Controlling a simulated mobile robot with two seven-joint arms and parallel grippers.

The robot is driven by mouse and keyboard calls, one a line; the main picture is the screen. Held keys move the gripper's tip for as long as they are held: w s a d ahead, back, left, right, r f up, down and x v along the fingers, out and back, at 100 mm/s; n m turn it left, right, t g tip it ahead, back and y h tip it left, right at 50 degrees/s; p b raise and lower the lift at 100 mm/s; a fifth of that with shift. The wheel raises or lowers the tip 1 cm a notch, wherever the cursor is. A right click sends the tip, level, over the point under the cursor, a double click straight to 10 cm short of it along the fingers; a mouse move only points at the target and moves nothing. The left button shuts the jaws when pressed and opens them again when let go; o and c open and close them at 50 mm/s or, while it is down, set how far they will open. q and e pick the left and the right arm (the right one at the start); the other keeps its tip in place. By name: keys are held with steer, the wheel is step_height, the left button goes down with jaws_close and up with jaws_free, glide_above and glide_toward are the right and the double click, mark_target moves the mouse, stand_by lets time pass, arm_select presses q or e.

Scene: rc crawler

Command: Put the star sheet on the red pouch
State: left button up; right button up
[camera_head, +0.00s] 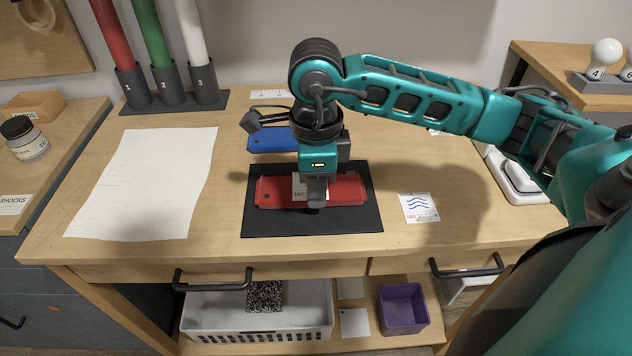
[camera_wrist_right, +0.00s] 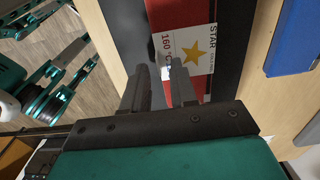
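The red pouch (camera_head: 340,190) lies flat on a black mat (camera_head: 262,226) in the middle of the workbench. The star sheet (camera_head: 298,190) is white with a gold star, and in the head view my gripper partly covers it. In the right wrist view the star sheet (camera_wrist_right: 200,58) lies over the red pouch (camera_wrist_right: 175,14), with "STAR" and "160" printed on it. My right gripper (camera_wrist_right: 160,72) points down just over the pouch, at the sheet's edge. Its two fingers stand apart with a gap between them. My left gripper is not in view.
A sheet with blue waves (camera_head: 420,207) lies right of the mat. A blue pouch (camera_head: 268,143) lies behind it. A large white sheet (camera_head: 145,185) covers the left side. Numbered tubes (camera_head: 160,45) stand at the back left. A white device (camera_head: 515,178) sits at the right.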

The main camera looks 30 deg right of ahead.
step_height(320, 180, up, 12)
steer(key=p, duration=0.1)
stand_by(0.8)
